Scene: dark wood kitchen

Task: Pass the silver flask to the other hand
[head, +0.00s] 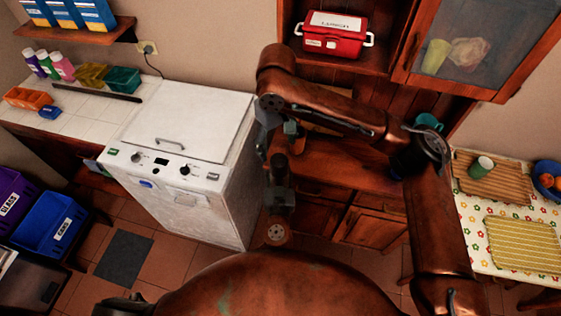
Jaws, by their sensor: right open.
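I cannot make out the silver flask in the head view. My right arm comes in from the right, bends at the elbow and reaches to the middle. My right gripper (279,140) hangs there beside the washer's right edge, in front of the wooden cupboard. It is open, and I see nothing clearly held between its fingers. Dark and copper-coloured links of mine hang just below it and hide part of what is behind.
A white washer (180,125) stands left of my right gripper. The cupboard (345,165) is behind it, with a red box (333,42) on its shelf. At right, a table (478,242) holds woven mats and a green cup (481,167). A blue crate (48,223) is far left.

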